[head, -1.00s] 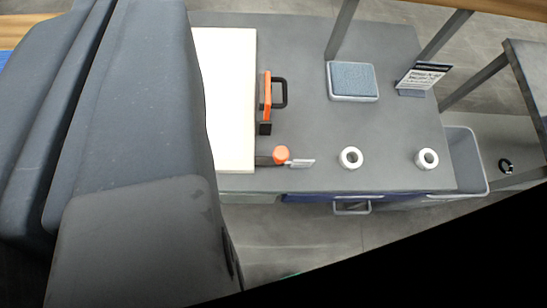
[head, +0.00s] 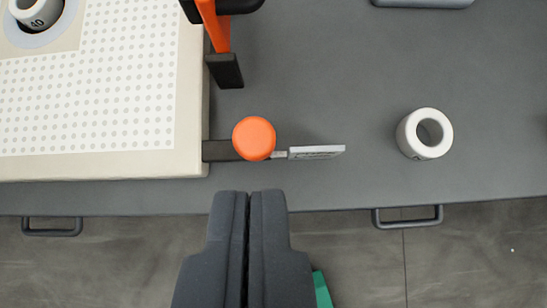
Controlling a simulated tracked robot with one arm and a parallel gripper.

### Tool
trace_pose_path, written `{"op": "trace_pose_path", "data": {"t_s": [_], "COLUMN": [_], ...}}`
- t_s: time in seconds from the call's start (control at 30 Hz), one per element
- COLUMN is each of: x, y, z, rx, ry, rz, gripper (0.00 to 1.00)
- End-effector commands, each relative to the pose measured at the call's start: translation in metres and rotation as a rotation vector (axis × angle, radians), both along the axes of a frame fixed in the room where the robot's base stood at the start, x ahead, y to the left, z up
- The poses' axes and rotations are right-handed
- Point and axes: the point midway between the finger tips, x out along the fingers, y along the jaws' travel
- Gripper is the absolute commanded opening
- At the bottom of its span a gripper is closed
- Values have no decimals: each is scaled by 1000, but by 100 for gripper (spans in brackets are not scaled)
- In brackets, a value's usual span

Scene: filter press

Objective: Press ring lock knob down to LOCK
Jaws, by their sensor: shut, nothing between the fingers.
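The orange round knob (head: 254,138) sits on a dark bracket (head: 220,151) at the right edge of the white perforated press plate (head: 100,110). A small grey label plate (head: 316,152) extends to the right of the knob; its lettering is too small to read. My gripper (head: 249,193) is shut and empty. In the picture its fingertips lie just below the knob, apart from it, near the table's front edge. The height of the fingers relative to the knob cannot be told.
An orange and black handle (head: 216,40) stands above the knob in the picture. A white ring (head: 424,134) lies on the grey table (head: 370,75) at right. Another ring marked 40 (head: 36,12) sits at top left. Drawer handles (head: 407,216) line the front edge.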

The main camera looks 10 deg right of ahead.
Motion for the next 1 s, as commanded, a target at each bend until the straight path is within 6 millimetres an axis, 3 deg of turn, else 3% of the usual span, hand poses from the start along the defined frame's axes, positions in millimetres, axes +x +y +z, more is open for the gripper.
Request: {"op": "trace_pose_path", "data": {"t_s": [0.47,1.0], "x": [6,49], "y": [-2,-10], "z": [-7,-63], "rx": [0,0], "ry": [-1,1], "rz": [-1,-1], "gripper": [0,0]}}
